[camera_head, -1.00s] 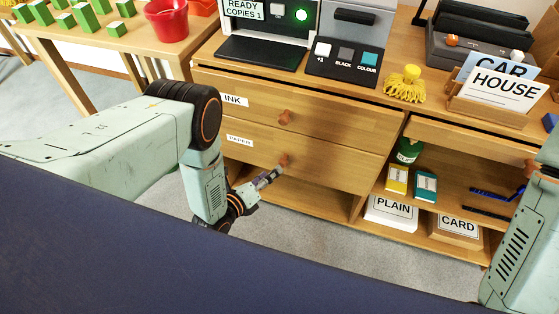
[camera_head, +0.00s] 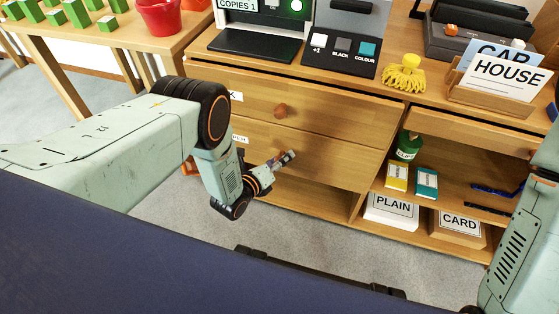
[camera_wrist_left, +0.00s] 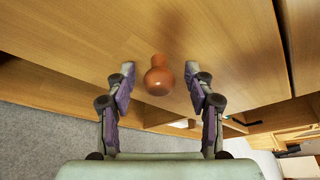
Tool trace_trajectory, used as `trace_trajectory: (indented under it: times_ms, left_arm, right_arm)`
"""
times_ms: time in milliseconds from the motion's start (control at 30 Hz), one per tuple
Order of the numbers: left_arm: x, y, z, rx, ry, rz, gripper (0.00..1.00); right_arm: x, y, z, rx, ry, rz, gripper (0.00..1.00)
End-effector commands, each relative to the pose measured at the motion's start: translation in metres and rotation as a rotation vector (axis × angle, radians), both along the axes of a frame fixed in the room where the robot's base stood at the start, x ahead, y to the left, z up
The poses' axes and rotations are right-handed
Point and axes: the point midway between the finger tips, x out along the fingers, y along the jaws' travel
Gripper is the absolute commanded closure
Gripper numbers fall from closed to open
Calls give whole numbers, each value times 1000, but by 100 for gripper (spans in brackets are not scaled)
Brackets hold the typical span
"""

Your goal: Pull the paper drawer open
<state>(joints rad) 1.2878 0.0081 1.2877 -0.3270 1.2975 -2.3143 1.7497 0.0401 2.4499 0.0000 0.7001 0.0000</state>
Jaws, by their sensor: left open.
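The paper drawer (camera_head: 330,158) is the lower wooden drawer of the cabinet, under the ink drawer (camera_head: 335,118). It looks closed, its label partly hidden by my left arm. My left gripper (camera_head: 289,157) is in front of this drawer, at its round brown knob, which the fingers mostly hide in the head view. In the left wrist view, the knob (camera_wrist_left: 159,78) stands between the two spread fingers of the gripper (camera_wrist_left: 159,69), with a gap on each side. The gripper is open and holds nothing. My right gripper is out of view.
The ink drawer's knob (camera_head: 281,110) sticks out just above my left gripper. An open shelf on the right holds a green tin (camera_head: 408,148) and boxes marked PLAIN (camera_head: 390,212) and CARD (camera_head: 460,225). A table (camera_head: 105,40) stands at the left.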

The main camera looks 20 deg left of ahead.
Motion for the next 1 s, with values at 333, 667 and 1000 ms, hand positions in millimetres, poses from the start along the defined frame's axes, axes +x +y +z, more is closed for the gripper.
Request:
trace_trajectory:
  times_ms: [333, 667, 1000]
  left_arm:
    - [0, 0, 0, 0, 0, 0, 70]
    - [0, 0, 0, 0, -1, -1, 98]
    - [0, 0, 0, 0, -1, -1, 100]
  right_arm:
    - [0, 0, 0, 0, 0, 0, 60]
    - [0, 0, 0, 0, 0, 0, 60]
    - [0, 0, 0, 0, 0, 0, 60]
